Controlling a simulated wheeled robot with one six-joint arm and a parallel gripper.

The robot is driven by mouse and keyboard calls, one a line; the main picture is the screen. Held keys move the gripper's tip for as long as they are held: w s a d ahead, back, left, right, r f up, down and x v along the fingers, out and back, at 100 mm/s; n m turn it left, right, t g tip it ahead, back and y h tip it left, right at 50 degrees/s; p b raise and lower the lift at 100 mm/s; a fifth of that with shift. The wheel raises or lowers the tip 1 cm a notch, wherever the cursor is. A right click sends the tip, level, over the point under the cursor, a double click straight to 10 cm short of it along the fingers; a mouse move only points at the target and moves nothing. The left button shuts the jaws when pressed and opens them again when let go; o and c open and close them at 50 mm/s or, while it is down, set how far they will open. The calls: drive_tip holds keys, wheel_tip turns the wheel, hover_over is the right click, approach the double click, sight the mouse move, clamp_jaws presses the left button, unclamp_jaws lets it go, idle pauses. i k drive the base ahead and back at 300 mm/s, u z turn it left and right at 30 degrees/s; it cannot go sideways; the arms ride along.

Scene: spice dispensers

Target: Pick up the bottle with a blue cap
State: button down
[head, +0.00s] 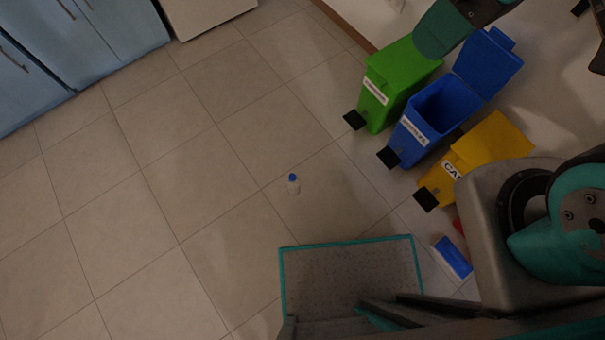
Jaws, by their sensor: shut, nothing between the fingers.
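A small white bottle with a blue cap (294,184) stands on the tiled floor near the middle of the head view. Nothing touches it, and the floor around it is bare. Teal and grey parts of my arm show at the right edge and the top right. I cannot make out my gripper's fingers in this view, and no part of my arm is close to the bottle.
Green (388,108), blue (407,152) and yellow (459,160) bins stand to the right of the bottle; the blue bin's lid is open. A blue and white object (453,257) lies beside my base. Blue cabinets (95,40) stand at upper left. The left floor is clear.

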sight(292, 182)
drive_tip(key=u, duration=0.15)
drive_tip(key=k, duration=0.6)
drive_tip(key=u, duration=1)
drive_tip(key=k, duration=0.6)
drive_tip(key=u, duration=1)
drive_tip(key=i, duration=1.65)
drive_tip(key=z, duration=1.2)
drive_tip(key=i, duration=0.7)
drive_tip(key=z, duration=0.7)
